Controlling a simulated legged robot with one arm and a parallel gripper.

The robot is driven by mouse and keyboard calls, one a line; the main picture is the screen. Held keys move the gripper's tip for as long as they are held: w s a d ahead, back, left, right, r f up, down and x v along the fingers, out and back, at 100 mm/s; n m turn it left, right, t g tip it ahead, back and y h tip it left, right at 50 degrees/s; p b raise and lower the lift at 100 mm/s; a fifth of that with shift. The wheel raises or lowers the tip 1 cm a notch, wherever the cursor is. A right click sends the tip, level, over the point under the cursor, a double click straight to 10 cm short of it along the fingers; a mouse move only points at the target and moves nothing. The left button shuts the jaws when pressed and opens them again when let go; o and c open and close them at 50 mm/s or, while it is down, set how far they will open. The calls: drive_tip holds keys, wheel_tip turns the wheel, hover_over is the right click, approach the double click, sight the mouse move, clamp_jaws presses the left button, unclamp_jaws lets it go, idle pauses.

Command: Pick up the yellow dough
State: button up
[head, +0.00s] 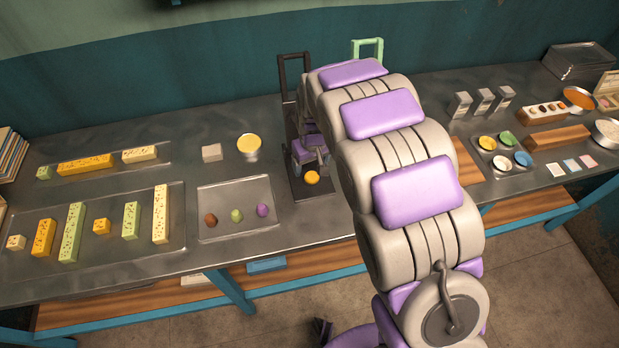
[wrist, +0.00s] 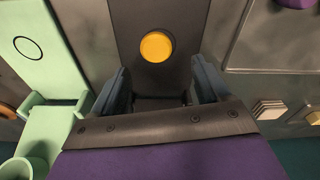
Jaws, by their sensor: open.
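The yellow dough (head: 312,178) is a small orange-yellow ball on the dark base plate of the black press (head: 309,191). In the wrist view the dough (wrist: 156,46) shows as a round lump on the dark plate (wrist: 185,20), beyond my fingertips and roughly centred between them. My gripper (head: 311,156) is just behind the dough in the head view, partly hidden by my arm. Its two fingers (wrist: 160,84) are spread apart with nothing between them in the wrist view.
A green press (wrist: 50,75) stands beside the dark one. A metal tray (head: 206,194) with brown, green and purple dough lies left of the dough.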

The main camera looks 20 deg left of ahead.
sight(311, 176)
drive_tip(key=f, duration=0.2)
drive_tip(key=d+f+b, duration=0.1)
drive_tip(key=f, duration=0.1)
drive_tip(key=shift+f, duration=0.25)
drive_tip(key=shift+w+a+f+b, duration=0.1)
drive_tip(key=shift+a+f+b, duration=0.1)
drive_tip(key=shift+b, duration=0.1)
drive_tip(key=shift+a, duration=0.3)
drive_tip(key=shift+d, duration=0.3)
drive_tip(key=c, duration=0.8)
drive_tip(key=shift+a, duration=0.15)
drive_tip(key=c, duration=0.4)
drive_tip(key=shift+r, duration=0.15)
